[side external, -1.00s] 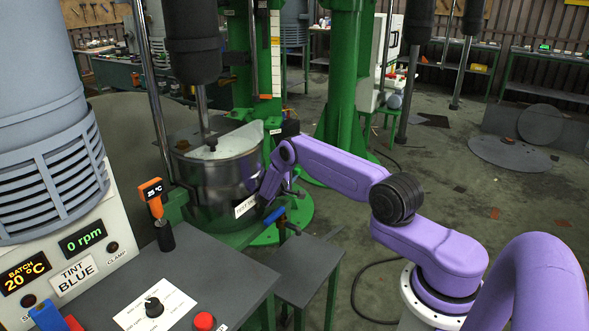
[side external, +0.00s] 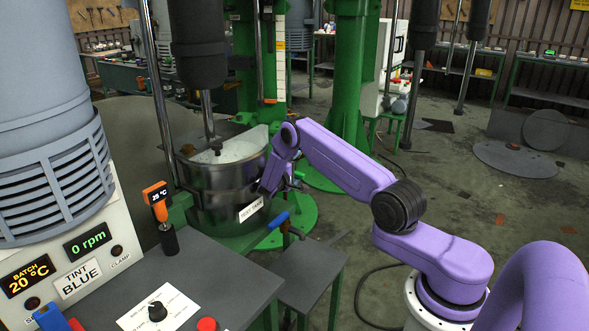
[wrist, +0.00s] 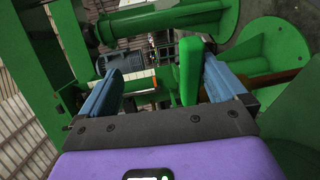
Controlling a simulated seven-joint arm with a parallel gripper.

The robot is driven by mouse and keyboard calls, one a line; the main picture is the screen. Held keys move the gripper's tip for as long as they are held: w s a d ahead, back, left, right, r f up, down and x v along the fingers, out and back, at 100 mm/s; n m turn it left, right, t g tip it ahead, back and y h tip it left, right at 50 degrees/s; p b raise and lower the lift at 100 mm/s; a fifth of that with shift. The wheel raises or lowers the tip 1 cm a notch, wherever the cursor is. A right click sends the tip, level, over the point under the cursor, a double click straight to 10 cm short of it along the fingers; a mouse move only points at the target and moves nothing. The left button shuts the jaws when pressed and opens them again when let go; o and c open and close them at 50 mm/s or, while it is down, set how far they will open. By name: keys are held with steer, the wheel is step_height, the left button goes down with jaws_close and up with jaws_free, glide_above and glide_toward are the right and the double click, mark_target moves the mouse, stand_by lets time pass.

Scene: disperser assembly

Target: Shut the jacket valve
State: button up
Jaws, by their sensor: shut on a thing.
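My gripper (side external: 270,188) is close to the vessel's right side, above and left of that lever. Its fingertips are mostly hidden in the side view. In the wrist view my gripper (wrist: 158,72) has two blue-grey fingers set well apart. A green bar (wrist: 190,70) stands between them, close against the right finger. Contact at the left finger is not clear.
A brown pipe (wrist: 240,85) runs behind the right finger. A green column (side external: 345,75) stands behind my arm. A dark bench (side external: 230,285) with a control panel (side external: 75,255) is in front, and a small side table (side external: 305,265) is below my gripper.

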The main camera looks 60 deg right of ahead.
steer(key=shift+w+r, duration=0.15)
steer(key=shift+r, duration=0.2)
steer(key=shift+c, duration=0.5)
steer(key=shift+w+f+v, duration=0.1)
steer(key=shift+f+v, duration=0.05)
steer(key=shift+v, duration=1)
steer(key=shift+w+f+v, duration=0.1)
steer(key=shift+f+v, duration=0.1)
steer(key=shift+v, duration=0.95)
steer(key=shift+f+v, duration=0.15)
steer(key=shift+v, duration=0.95)
steer(key=shift+c, duration=0.6)
steer(key=shift+v, duration=1.15)
steer(key=shift+c, duration=1.3)
steer(key=f+v, duration=0.1)
steer(key=v, duration=1)
steer(key=shift+a+f, duration=0.15)
steer(key=shift+f, duration=0.3)
